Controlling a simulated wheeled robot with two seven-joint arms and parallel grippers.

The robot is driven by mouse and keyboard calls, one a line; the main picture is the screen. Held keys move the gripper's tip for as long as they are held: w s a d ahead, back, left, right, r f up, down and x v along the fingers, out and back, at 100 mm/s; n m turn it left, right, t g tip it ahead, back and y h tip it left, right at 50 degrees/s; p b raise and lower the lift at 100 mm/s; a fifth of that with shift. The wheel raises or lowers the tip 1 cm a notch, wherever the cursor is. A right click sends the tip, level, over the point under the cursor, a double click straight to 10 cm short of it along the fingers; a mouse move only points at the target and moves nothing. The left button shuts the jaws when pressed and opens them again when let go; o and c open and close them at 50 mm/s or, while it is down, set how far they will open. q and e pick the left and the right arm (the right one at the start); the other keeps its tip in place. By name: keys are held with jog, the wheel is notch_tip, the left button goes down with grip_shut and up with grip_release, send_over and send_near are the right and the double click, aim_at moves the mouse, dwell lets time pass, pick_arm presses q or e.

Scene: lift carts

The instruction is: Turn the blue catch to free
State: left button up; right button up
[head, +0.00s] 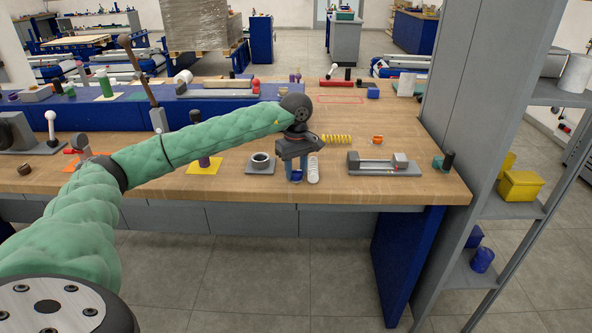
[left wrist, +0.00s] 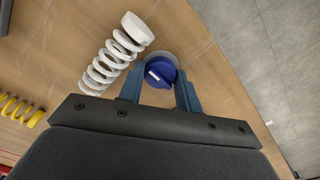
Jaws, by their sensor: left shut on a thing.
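The blue catch (left wrist: 161,74) is a round dark blue knob with a short white mark, set in a grey round rim. My left gripper (left wrist: 160,92) has its two blue-grey fingers on either side of the catch and is shut on it. In the head view the left gripper (head: 296,172) points down near the front edge of the workbench, and a bit of the blue catch (head: 297,176) shows between its fingers. The catch's underside is hidden. My right gripper is not in view.
A white spring (head: 314,170) stands close beside the gripper; it also shows in the left wrist view (left wrist: 113,58). A yellow spring (head: 337,139), a grey ring block (head: 260,162) and a grey slide fixture (head: 384,164) are nearby on the workbench (head: 440,188). A grey shelf upright (head: 468,110) rises at right.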

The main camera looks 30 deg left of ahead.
aim_at(296, 170)
pick_arm(q)
jog(key=o, duration=1)
jog(key=shift+r, duration=0.6)
notch_tip(296, 170, up, 7)
jog(key=shift+f+b, duration=0.2)
jog(key=shift+b, duration=0.35)
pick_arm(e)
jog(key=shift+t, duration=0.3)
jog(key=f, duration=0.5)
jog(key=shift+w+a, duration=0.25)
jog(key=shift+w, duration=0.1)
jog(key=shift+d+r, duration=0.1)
pick_arm(q)
jog(key=shift+n, duration=0.3)
